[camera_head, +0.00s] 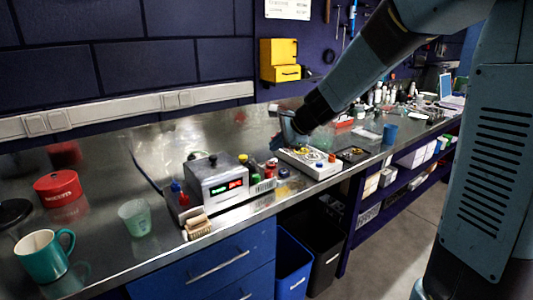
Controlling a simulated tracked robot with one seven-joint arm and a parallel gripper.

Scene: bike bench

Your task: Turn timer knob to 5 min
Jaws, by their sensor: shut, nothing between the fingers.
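A grey metal box (222,180) with a lit green and red display stands on the steel workbench (110,245). A small dark knob-like part shows on its top. A white panel (318,168) with small coloured knobs or buttons lies right of the box. I cannot tell which of these parts is the timer knob, and no 5 min mark is readable. My gripper (277,143) is low over the bench at the panel's back left corner, right of the grey box. It is shut and holds nothing. Whether it touches the panel cannot be told.
Several small coloured pieces (257,180) stand between box and panel. A wooden brush (197,226), a clear green cup (136,217), a teal mug (44,255) and a red tin (58,188) are to the left.

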